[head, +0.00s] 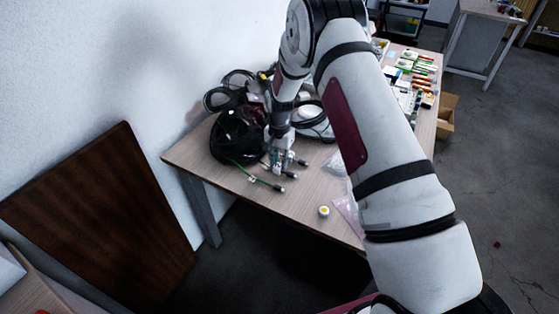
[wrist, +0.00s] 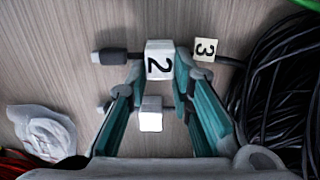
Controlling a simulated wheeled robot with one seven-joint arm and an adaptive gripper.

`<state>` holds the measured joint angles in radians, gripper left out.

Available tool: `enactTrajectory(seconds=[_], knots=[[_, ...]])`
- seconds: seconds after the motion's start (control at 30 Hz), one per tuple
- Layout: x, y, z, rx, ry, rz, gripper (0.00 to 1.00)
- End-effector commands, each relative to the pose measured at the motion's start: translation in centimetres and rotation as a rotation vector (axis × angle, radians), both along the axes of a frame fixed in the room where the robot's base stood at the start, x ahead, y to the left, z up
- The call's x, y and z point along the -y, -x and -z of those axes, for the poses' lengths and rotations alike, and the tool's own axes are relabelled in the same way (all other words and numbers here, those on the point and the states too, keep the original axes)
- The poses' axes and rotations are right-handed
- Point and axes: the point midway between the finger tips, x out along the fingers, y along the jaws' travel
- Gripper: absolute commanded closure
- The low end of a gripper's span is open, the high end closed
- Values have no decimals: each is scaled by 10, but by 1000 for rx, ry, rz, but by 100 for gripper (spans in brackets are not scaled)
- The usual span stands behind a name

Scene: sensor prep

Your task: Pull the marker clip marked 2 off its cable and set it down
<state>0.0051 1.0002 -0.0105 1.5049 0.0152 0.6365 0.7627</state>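The white marker clip marked 2 (wrist: 159,60) is between my fingertips in the wrist view, its number face towards the camera. My gripper (wrist: 160,66) has teal fingers that appear closed against both sides of this clip. A dark cable with a grey plug (wrist: 103,57) shows at its left; whether the clip still sits on the cable is hard to tell. A cream clip marked 3 (wrist: 205,48) lies just right of the right fingertip. Another white clip (wrist: 151,120) with no readable mark lies between the fingers, nearer the palm. In the head view my gripper (head: 279,168) is low over the table.
The wooden table (head: 215,150) holds a black cable bundle (wrist: 285,95) close to the right of my fingers. A green cable (head: 262,182) and a small white-and-yellow tub (head: 324,211) lie towards the front edge. A clear bag (head: 335,163) lies to the right.

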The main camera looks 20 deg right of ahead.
Motion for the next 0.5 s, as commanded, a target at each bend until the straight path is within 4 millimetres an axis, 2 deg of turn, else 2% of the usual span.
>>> enactTrajectory(seconds=[0.1,0.13,0.2,0.5], knots=[[0,0,0,0,0,0,100],[0,0,0,0,0,0,84],[0,0,0,0,0,0,100],[0,0,-2,0,0,0,100]])
